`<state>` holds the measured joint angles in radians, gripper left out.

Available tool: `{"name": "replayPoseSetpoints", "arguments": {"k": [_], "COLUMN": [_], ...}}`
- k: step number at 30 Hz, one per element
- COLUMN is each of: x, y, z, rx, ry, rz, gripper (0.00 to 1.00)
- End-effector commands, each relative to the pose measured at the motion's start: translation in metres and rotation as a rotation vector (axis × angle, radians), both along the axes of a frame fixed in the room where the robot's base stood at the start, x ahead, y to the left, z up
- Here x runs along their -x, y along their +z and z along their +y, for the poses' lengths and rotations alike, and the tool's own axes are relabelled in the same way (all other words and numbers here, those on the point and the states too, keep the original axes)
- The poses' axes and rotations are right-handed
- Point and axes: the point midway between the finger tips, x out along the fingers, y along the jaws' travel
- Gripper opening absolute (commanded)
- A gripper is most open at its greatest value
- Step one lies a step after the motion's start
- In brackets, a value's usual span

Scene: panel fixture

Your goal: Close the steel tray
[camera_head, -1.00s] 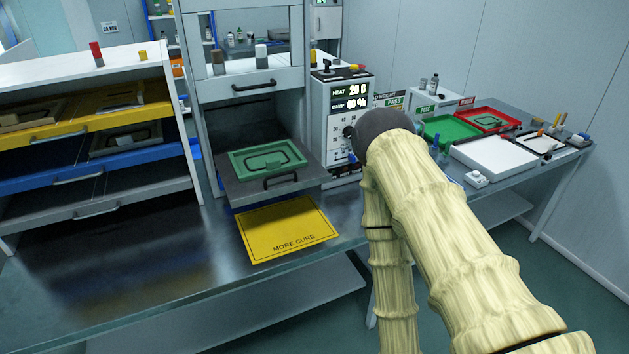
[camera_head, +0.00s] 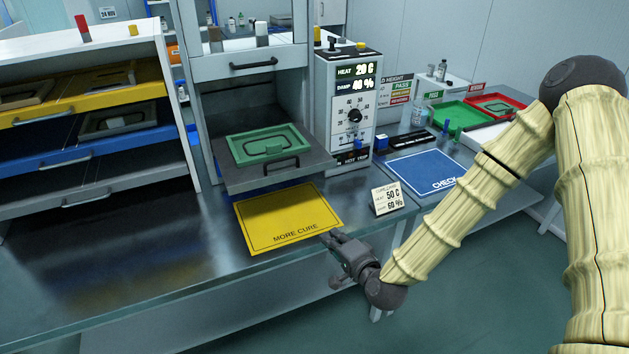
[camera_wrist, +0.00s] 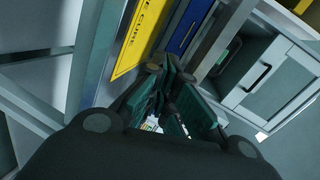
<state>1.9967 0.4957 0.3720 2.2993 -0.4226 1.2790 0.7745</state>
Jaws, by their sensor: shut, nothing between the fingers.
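A grey steel tray (camera_head: 232,181) sticks out of the open cabinet, with a dark handle (camera_head: 281,163) on its front. A green frame (camera_head: 268,144) with a handle-like loop inside lies on it. My gripper (camera_head: 330,237) is shut and empty. It is at the front edge of the bench, beside the lower right corner of the yellow MORE CURE mat (camera_head: 285,215), apart from the tray. In the wrist view the dark fingers (camera_wrist: 165,75) show close together, with the yellow mat (camera_wrist: 140,38) beyond them.
A rack at left holds a yellow tray (camera_head: 60,107), a blue tray (camera_head: 45,158) and a grey tray (camera_head: 130,182). A control box (camera_head: 349,110), a small settings card (camera_head: 388,198) and a blue CHECK mat (camera_head: 420,172) are at right. The bench front at left is clear.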

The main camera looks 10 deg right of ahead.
Motion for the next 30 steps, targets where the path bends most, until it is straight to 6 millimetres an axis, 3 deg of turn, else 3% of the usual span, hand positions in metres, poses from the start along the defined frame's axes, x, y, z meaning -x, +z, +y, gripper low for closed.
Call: {"name": "replayPoseSetpoints", "arguments": {"k": [3,9,14,30], "x": [-0.027,-0.044,-0.057,-0.139], "y": [0.045,0.080,0.083,0.083], "z": [-0.008,-0.014,-0.011,0.017], "rx": [-0.138,-0.240,-0.244,-0.242], "ry": [-0.055,-0.084,-0.085,-0.084], "rz": [-0.106,-0.179,-0.183,-0.181], "gripper": [0.00,0.00,0.00,0.00]}}
